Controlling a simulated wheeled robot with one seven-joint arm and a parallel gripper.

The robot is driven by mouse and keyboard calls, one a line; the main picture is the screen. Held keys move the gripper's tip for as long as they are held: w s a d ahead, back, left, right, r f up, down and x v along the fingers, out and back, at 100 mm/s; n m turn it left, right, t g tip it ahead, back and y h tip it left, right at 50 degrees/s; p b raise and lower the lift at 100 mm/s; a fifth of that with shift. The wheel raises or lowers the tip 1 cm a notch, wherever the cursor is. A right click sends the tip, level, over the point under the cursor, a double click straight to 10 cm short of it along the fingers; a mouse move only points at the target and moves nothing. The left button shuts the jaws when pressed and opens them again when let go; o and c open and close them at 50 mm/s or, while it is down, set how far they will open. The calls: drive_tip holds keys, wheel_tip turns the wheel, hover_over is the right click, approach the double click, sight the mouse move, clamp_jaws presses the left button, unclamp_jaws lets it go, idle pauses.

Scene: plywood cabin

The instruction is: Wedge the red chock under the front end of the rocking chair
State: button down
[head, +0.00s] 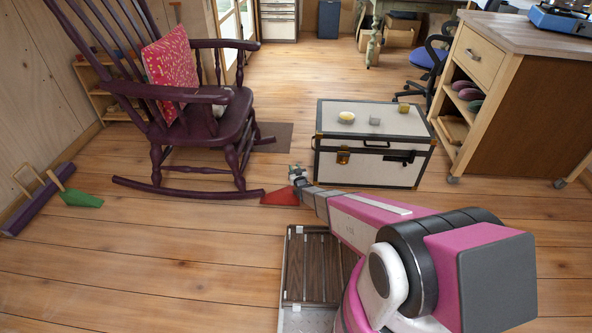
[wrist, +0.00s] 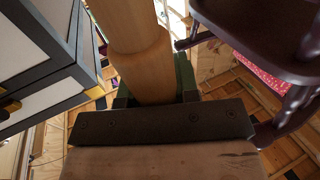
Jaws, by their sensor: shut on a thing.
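The red chock (head: 280,197) rests on or close to the floor at the front end of the near rocker of the dark purple rocking chair (head: 205,125). Its left edge meets the rocker tip in the picture; I cannot tell whether any of it is under the rocker. My gripper (head: 297,172) is just above the chock, shut on its handle. The wrist view shows a round wooden handle (wrist: 142,65) between the fingers. The chock's red body does not show there. The chair's seat (wrist: 265,30) is at upper right of that view.
A white trunk (head: 335,165) with small items on top stands right of my gripper. A slatted crate (head: 293,265) lies below my arm. A green chock (head: 80,198) and a purple beam (head: 40,205) lie at left.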

drive_tip(key=a+f, duration=0.1)
drive_tip(key=a, duration=0.5)
idle(0.8)
drive_tip(key=shift+w+f, duration=0.1)
drive_tip(key=shift+f, duration=0.1)
idle(1.1)
drive_tip(key=c, duration=0.8)
unclamp_jaws()
